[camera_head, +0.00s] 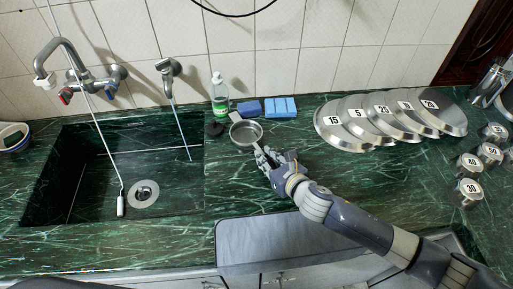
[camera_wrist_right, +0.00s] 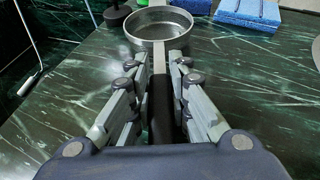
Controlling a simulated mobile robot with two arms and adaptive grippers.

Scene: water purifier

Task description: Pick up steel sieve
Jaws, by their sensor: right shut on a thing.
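The steel sieve (camera_head: 246,133) is a small round metal bowl near the back of the green marble counter, right of the sink. Its bowl shows at the top of the right wrist view (camera_wrist_right: 160,27), with a dark handle running towards me. My right gripper (camera_head: 267,160) is shut on this handle; in the right wrist view its fingers (camera_wrist_right: 160,68) lie on both sides of it. The bowl is in front of the fingertips. I cannot tell whether the sieve touches the counter or is slightly above it. My left gripper is not in view.
A soap bottle (camera_head: 219,95) and blue sponges (camera_head: 280,107) stand behind the sieve. Numbered steel lids (camera_head: 345,125) lie to the right, with numbered steel jars (camera_head: 468,190) beyond. The sink (camera_head: 100,190) is at the left. The counter front of the sieve is bare.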

